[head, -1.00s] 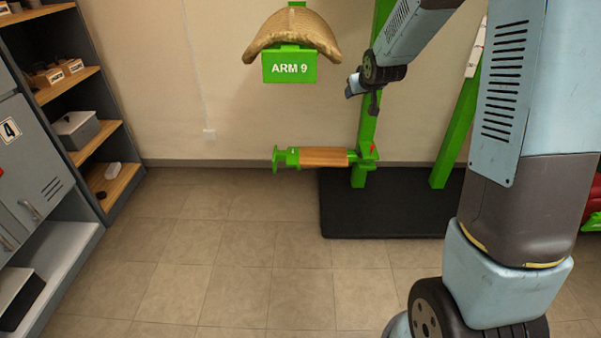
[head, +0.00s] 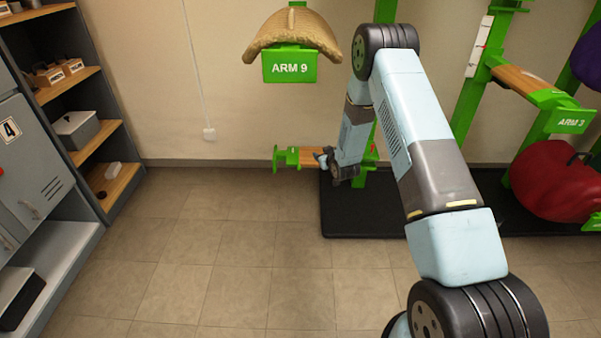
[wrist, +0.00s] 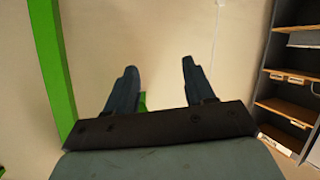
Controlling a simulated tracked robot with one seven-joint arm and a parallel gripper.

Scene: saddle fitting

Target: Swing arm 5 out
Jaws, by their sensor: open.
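A low rack arm with a wooden top and green ends (head: 289,158) sticks out leftward from the green post, near floor level. No number shows on it, so I cannot tell if it is arm 5. My gripper (head: 322,158) is in front of this arm and hides its middle and right part; I cannot tell if they touch. In the wrist view my gripper (wrist: 160,82) has two fingers apart with nothing held between them. A small green piece (wrist: 143,101) shows by the left finger.
Arm 9 (head: 289,68) carries a straw-coloured saddle-shaped piece above. Arm 3 (head: 570,121) and a red saddle (head: 553,182) are at right. A black mat (head: 345,219) lies under the rack. Grey shelves (head: 92,137) stand at left. The tiled floor between is clear.

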